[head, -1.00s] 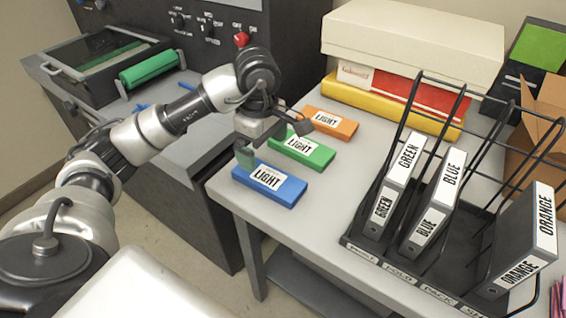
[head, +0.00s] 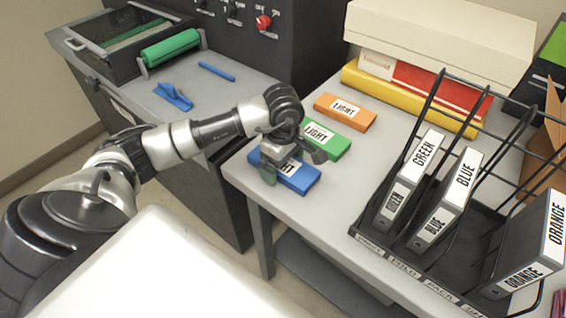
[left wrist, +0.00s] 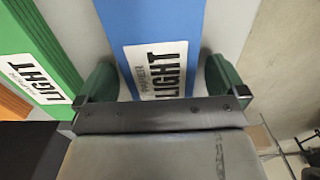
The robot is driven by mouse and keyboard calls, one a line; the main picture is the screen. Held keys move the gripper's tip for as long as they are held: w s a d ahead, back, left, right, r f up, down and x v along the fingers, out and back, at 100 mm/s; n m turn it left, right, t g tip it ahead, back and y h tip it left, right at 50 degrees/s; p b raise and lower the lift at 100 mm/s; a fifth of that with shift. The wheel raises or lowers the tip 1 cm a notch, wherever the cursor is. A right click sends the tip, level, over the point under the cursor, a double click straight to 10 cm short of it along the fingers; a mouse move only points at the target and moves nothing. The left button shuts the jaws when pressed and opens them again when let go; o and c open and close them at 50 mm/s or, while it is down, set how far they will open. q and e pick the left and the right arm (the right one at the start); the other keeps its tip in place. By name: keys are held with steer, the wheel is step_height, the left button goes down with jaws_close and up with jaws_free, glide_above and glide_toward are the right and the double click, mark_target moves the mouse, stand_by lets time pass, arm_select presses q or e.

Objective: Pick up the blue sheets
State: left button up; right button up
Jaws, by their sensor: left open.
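A blue pack of sheets labelled LIGHT (head: 299,180) lies flat near the left front corner of the grey table (head: 318,215). My left gripper (head: 272,172) is over the pack and hides part of its label. In the left wrist view the left gripper (left wrist: 160,84) is open, with its green fingers on either side of the blue pack (left wrist: 155,25). I cannot tell whether the fingers touch it. My right gripper is not in view.
A green pack (head: 334,142) lies close beside the blue one, with an orange pack (head: 345,111) behind it. A black wire rack (head: 400,257) with binders stands to the right. Boxes (head: 425,40) are stacked at the back. The laminator (head: 215,95) stands left.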

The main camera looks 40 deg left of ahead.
arm_select(q)
steer(key=shift+f, duration=0.15)
steer(key=shift+c, duration=0.2)
steer(key=c, duration=0.9)
steer(key=shift+c, duration=0.7)
steer(key=shift+w, duration=0.1)
